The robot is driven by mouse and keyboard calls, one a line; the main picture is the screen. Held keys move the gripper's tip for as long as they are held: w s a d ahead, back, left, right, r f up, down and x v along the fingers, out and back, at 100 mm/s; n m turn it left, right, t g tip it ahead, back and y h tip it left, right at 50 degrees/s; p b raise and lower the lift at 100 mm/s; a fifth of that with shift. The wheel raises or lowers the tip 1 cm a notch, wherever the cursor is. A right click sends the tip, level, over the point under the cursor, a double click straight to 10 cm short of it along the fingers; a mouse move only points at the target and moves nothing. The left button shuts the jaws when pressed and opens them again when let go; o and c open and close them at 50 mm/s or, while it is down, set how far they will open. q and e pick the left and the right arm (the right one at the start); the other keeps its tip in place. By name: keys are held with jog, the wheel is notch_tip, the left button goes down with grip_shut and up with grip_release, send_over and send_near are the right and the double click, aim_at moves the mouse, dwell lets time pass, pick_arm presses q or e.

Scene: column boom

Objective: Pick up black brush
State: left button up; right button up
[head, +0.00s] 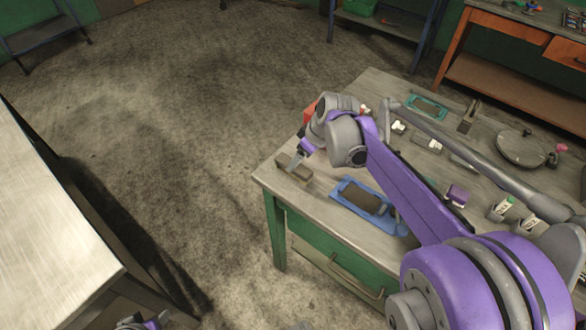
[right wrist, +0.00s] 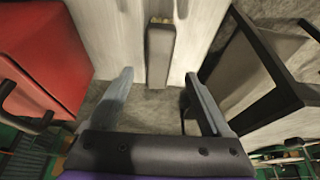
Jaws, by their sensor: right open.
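The black brush (head: 302,174) lies near the left corner of the workbench (head: 330,228), partly hidden by my gripper in the head view. In the right wrist view the black brush (right wrist: 161,55) is a long dark block with a tan strip at its far end. My right gripper (head: 298,160) is over it, pointing down. In the right wrist view the right gripper (right wrist: 158,95) is open, with one finger on each side of the line of the brush. The brush appears untouched between them.
A red box (right wrist: 42,60) stands left of the fingers in the wrist view. A blue-framed tray (head: 345,197) lies right of the brush. A teal-framed item (head: 428,106) and a round plate (head: 520,148) lie farther back. Another table (head: 50,220) stands left across open floor.

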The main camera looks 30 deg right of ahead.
jog(key=shift+w+f, duration=0.1)
jog(key=shift+f, duration=0.55)
jog(key=x, duration=0.5)
jog(key=shift+w+d, duration=0.1)
grip_shut()
